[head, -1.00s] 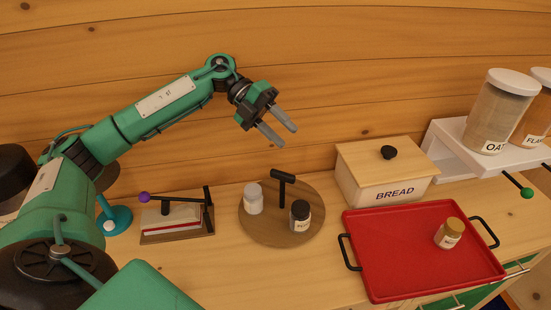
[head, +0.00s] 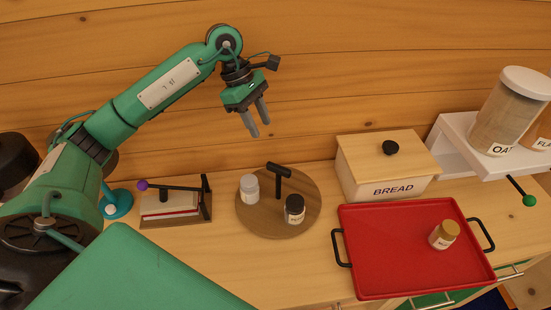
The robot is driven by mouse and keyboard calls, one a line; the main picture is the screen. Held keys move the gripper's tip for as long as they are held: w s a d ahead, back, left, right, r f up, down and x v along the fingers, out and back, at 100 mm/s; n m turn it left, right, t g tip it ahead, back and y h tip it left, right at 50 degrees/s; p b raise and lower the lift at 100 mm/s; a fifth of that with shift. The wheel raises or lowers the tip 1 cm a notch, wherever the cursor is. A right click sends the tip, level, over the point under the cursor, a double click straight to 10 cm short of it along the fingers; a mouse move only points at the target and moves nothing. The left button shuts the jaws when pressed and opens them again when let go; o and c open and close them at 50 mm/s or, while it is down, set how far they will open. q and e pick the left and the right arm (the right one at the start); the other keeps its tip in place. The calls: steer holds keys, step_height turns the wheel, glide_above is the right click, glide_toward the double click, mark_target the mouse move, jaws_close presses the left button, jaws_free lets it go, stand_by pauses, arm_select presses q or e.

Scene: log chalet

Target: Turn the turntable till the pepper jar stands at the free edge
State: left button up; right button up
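The round wooden turntable (head: 277,224) sits on the counter with a black T-shaped handle (head: 279,177) standing up from it. A jar with a black lid (head: 294,209) stands at its front right; its label is too small to read surely. A jar with a pale lid (head: 249,188) stands at its left. My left gripper (head: 257,124) is open and empty, pointing down in the air above and behind the turntable, with no contact. My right gripper is not in view.
A red tray (head: 385,270) with a tan-lidded jar (head: 444,234) lies close to the right. A bread box (head: 385,165) stands behind it. A lever press (head: 176,206) stands to the left. Log wall (head: 350,60) runs behind; bare counter lies in front of the turntable.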

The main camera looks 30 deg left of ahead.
mark_target(278, 166)
arm_select(q)
steer(key=p+x, duration=0.4)
steer(key=x, duration=0.8)
steer(key=shift+d+f, duration=0.2)
steer(key=shift+f, duration=0.1)
steer(key=shift+d+f, duration=0.1)
steer(key=shift+f, duration=0.2)
jaws_close()
